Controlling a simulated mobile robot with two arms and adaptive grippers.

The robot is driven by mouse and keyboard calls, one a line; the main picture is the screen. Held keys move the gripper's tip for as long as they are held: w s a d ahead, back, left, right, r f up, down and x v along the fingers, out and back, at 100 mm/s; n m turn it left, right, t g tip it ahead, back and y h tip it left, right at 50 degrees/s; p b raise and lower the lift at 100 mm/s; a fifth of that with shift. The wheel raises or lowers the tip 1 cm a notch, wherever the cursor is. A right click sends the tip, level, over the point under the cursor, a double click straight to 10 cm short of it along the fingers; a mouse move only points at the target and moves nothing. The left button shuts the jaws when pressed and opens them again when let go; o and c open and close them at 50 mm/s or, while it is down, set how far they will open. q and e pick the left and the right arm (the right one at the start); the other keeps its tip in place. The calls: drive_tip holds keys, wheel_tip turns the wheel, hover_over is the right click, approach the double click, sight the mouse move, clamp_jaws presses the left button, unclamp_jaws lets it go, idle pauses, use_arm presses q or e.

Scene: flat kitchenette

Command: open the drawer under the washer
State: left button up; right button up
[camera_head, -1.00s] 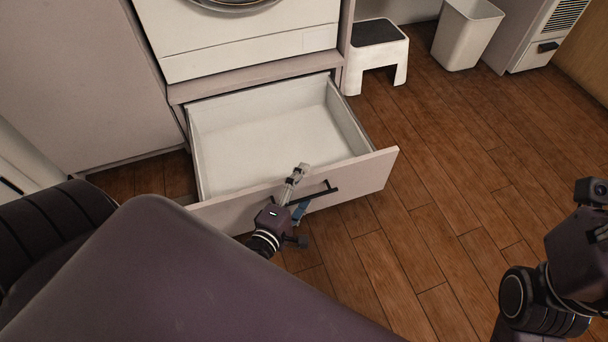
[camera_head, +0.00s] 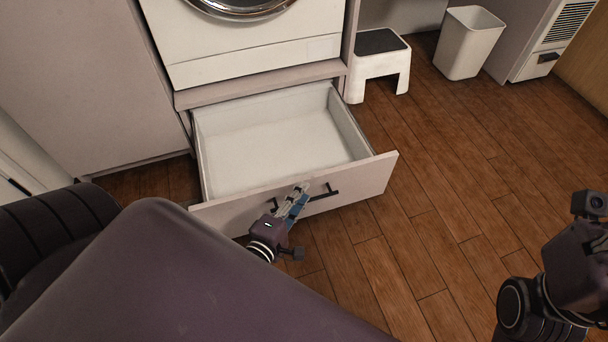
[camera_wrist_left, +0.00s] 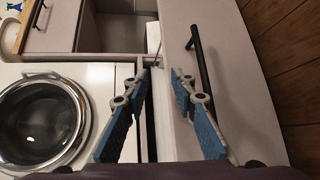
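The drawer (camera_head: 270,150) under the washer (camera_head: 245,45) stands pulled well out and looks empty. Its front panel (camera_head: 365,185) carries a dark bar handle (camera_head: 322,195), which also shows in the left wrist view (camera_wrist_left: 200,58). My left gripper (camera_head: 298,200) is at the drawer front, beside the handle and partly covering it. In the left wrist view its blue-padded fingers (camera_wrist_left: 158,100) are apart, with the panel's top edge running between them in the picture. The handle is outside that gap, so nothing is gripped. My right arm shows at the right edge; its fingers are out of frame.
A white step stool (camera_head: 378,68) with a dark top stands right of the drawer. A white bin (camera_head: 467,45) and a white appliance with a vent (camera_head: 545,45) are farther right. Wooden floor (camera_head: 450,190) is clear right of the drawer. A tall cabinet panel (camera_head: 75,85) is at left.

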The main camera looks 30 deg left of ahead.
use_arm(q)
drive_tip(key=s, duration=0.6)
drive_tip(key=shift+s+d+p, duration=0.25)
drive_tip(key=shift+d+p, duration=0.05)
drive_tip(key=shift+p, duration=0.15)
idle(0.6)
